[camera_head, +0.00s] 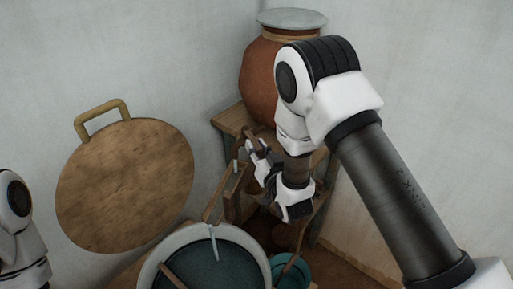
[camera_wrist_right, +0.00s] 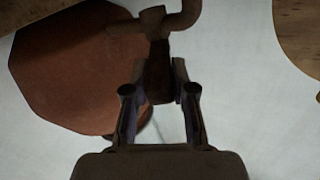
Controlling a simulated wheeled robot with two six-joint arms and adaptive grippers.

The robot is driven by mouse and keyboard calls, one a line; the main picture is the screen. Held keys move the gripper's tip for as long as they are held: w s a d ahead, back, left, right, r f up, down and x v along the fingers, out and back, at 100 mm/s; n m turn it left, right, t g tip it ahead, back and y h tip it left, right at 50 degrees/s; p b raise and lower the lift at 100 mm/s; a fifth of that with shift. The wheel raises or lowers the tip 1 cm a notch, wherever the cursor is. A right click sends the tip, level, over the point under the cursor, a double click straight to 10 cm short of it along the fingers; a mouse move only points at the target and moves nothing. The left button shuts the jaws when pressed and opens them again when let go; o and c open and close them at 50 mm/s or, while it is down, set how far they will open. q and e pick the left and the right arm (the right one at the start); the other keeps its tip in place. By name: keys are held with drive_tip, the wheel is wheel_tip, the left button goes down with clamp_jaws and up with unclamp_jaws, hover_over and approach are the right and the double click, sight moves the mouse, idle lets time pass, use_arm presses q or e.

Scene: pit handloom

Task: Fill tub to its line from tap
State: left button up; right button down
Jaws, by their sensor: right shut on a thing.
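A large round tub (camera_head: 160,258) with a pale rim stands at the bottom of the head view, with dark teal liquid or lining inside; I cannot make out a fill line. A brown tap (camera_wrist_right: 184,18) shows in the right wrist view in front of the clay pot (camera_head: 262,82). My right gripper (camera_head: 262,165) is beside the pot's lower front. In the right wrist view its fingers are shut on the dark brown tap handle (camera_wrist_right: 158,82). A thin pale streak (camera_head: 213,242) hangs over the tub's inner edge; I cannot tell if it is water. My left gripper is out of view.
The lidded pot stands on a wooden stand (camera_head: 230,119). A round wooden board (camera_head: 125,185) with a handle leans on the left wall. A small teal bucket (camera_head: 297,276) is right of the tub. A narrow wooden piece (camera_head: 217,200) slopes toward the tub.

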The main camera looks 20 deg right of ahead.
drive_tip(key=shift+w+d+r+n+g+y+b, duration=0.1)
drive_tip(key=shift+w+d+n+g+y+b, duration=0.25)
drive_tip(key=shift+d+n+y, duration=0.75)
drive_tip(key=shift+w+d+f+n+g+y+b, duration=0.1)
drive_tip(key=shift+d+n+g+y, duration=0.35)
drive_tip(key=shift+y, duration=1.25)
drive_tip(key=shift+w+d+r+n+g+y+b, duration=0.2)
drive_tip(key=shift+d+n+g+y, duration=0.25)
drive_tip(key=shift+n+y, duration=0.9)
drive_tip(key=shift+f, duration=0.1)
drive_tip(key=c, duration=0.9)
unclamp_jaws()
drive_tip(key=shift+c, duration=0.2)
drive_tip(key=shift+s, duration=0.1)
drive_tip(key=v, duration=1.1)
drive_tip(key=shift+s+d, duration=0.3)
drive_tip(key=shift+d, duration=0.05)
